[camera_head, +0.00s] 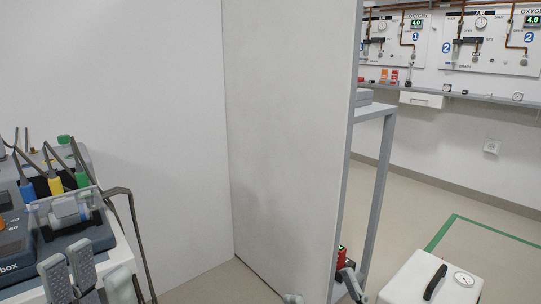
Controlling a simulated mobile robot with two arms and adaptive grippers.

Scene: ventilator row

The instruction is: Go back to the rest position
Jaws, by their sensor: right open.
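My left gripper (66,252) is at the lower left, with its two grey fingers pointing up in front of the dark device on the white cart. The fingers are close together, and I cannot tell whether they are open or shut. My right gripper (322,289) shows only as fingertips at the bottom edge, spread wide apart with nothing seen between them. The rest of it is out of frame.
A dark device (70,240) with blue, yellow and green connectors and cables stands at left. A tall white partition (290,130) fills the middle. Right of it are a grey shelf frame (380,180), a white case (418,280) with a black handle, and open floor.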

